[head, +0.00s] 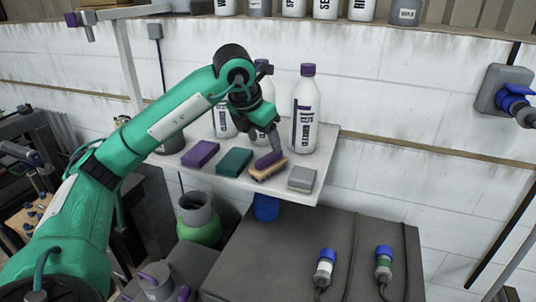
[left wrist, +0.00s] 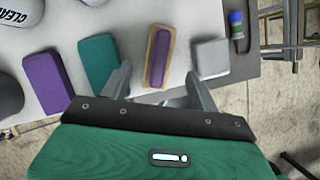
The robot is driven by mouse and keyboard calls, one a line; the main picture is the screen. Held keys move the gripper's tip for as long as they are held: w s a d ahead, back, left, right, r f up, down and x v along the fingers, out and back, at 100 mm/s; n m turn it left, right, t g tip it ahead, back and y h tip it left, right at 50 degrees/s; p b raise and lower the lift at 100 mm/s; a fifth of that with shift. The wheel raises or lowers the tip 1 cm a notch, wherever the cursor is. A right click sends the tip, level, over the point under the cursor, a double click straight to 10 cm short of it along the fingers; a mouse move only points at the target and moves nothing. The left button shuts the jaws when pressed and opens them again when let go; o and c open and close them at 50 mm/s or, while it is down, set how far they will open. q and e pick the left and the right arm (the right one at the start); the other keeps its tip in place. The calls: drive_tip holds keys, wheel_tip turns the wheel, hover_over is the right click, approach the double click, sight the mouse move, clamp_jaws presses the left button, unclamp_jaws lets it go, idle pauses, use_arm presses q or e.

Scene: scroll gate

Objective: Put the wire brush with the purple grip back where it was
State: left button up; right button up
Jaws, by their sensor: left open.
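The wire brush with the purple grip (head: 268,163) lies on the white shelf, bristles down, between a teal block and a grey block. In the left wrist view the brush (left wrist: 159,57) lies lengthwise, ahead of and between my finger lines. My left gripper (head: 276,146) is open and empty, just above and behind the brush in the head view. In the left wrist view its two fingers (left wrist: 160,92) are spread wide, apart from the brush. I cannot tell the exact height gap. My right gripper is not in view.
On the shelf (head: 322,165) are a purple block (head: 200,153), a teal block (head: 234,161), a grey block (head: 301,178) and white bottles, one tall with a purple cap (head: 304,115). Below are a dark bench top (head: 290,255) and two blue-capped connectors (head: 325,265).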

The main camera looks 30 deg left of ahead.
use_arm(q)
drive_tip(key=v, duration=0.5)
drive_tip(key=shift+r+b, duration=0.15)
drive_tip(key=shift+b, duration=0.2)
